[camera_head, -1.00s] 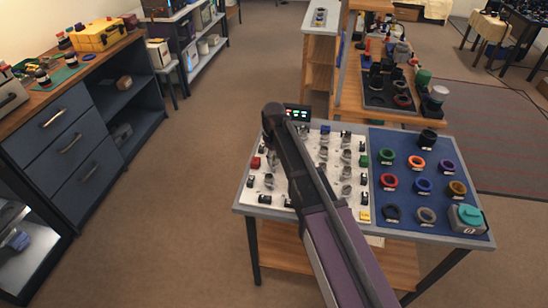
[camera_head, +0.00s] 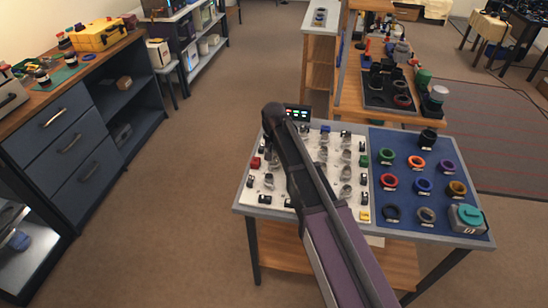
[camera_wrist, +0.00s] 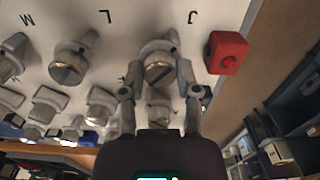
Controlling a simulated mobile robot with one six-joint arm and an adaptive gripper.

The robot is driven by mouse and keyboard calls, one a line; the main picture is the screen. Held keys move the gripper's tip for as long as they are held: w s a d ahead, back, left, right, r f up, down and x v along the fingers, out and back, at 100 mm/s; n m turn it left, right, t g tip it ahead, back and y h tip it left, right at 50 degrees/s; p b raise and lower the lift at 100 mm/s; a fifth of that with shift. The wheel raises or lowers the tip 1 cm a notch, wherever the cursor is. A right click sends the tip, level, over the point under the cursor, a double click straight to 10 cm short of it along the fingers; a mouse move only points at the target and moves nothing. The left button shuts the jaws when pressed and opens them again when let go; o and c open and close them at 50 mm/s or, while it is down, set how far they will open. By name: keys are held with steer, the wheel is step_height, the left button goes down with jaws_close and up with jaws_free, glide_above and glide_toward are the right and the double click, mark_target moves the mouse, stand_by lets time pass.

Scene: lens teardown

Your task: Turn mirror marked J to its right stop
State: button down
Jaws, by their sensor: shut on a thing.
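The mirror marked J (camera_wrist: 158,68) is a grey knob-like mount with a round, slotted face, on the white board (camera_wrist: 125,20) just below the printed letter J in the wrist view. My gripper (camera_wrist: 158,85) has a finger on each side of it and is shut on it. The lower part of the mount is partly hidden by my fingers.
A red block (camera_wrist: 226,52) sits close to the right of the mirror. Another mount (camera_wrist: 72,62), below the letter L, stands to the left.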

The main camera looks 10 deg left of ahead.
steer(key=shift+s+m, duration=0.1)
steer(key=shift+m, duration=0.4)
steer(key=shift+c, duration=1.7)
jaws_free()
steer(key=shift+n, duration=0.3)
